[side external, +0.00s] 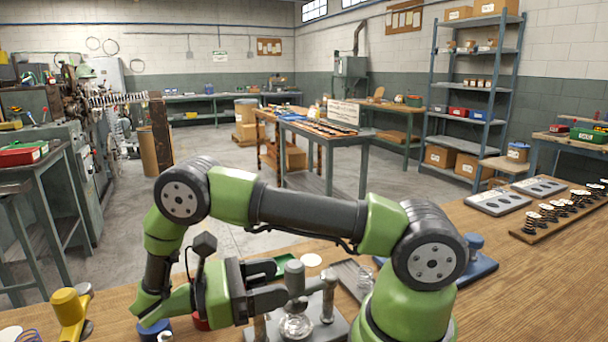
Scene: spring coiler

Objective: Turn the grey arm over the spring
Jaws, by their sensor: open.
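My gripper (284,283) reaches in from the left, low in the side external view, with its two dark fingers apart. Its fingertips are beside an upright grey cylinder (295,279); I cannot tell whether they touch it. Below the cylinder is a shiny, rounded, coil-like part (296,326), which may be the spring. A grey post (329,296) stands just to the right. These parts stand on a grey metal plate (336,330). I cannot clearly make out the grey arm, since my gripper and links cover much of the fixture.
A yellow part (68,308) stands at the left of the wooden bench (520,290). A blue block (479,268) is behind my base. Grey trays (498,203) and a wooden rack with several dark springs (560,212) are at the right.

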